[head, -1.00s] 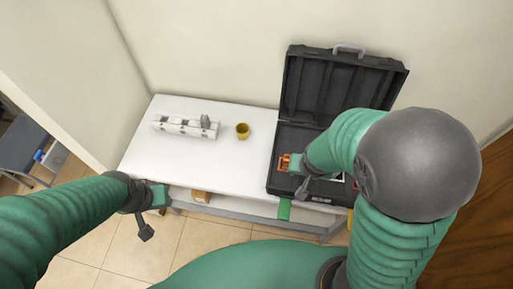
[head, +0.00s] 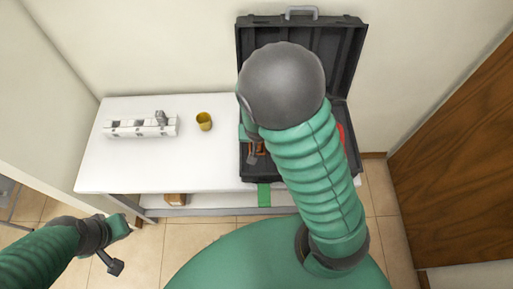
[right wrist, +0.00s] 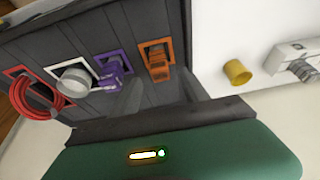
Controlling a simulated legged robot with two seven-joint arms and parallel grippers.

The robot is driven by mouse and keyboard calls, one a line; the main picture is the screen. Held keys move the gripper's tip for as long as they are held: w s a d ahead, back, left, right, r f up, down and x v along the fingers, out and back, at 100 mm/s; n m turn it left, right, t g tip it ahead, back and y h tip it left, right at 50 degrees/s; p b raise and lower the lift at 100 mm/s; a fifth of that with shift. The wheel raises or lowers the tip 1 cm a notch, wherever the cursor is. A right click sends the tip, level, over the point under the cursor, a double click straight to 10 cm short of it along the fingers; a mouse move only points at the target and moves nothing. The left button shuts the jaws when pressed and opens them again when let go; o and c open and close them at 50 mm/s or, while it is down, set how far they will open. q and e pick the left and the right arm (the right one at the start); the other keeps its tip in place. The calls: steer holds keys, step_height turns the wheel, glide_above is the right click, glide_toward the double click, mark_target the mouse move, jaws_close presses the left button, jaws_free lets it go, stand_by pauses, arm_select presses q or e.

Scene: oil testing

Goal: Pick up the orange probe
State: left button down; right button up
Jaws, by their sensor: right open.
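The orange probe (right wrist: 158,65) sits in an orange-framed slot of the open black case (right wrist: 190,95) in the right wrist view. In the head view only a bit of orange (head: 258,150) shows beside my right arm. My right gripper (head: 247,138) is open over the left part of the case, close to the probe; my arm hides much of this area. I see no contact between them, and the gap is hard to judge. My left gripper (head: 124,226) is low at the left, in front of the table and far from the case; its jaws are too small to read.
In the case beside the probe are a purple item (right wrist: 110,80), a grey-white round item (right wrist: 75,80) and a coiled red cable (right wrist: 35,97). A yellow cup (head: 204,121) and a white device (head: 142,126) stand on the white table (head: 165,165). The table's middle is clear.

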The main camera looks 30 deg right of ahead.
steer(key=x, duration=0.3)
steer(key=shift+s+d+f+b, duration=0.1)
steer(key=shift+s+f+b, duration=0.05)
steer(key=shift+b, duration=0.15)
steer(key=shift+w+f, duration=0.3)
steer(key=shift+s+a+r, duration=0.1)
steer(key=shift+a, duration=0.1)
steer(key=c, duration=0.4)
jaws_close()
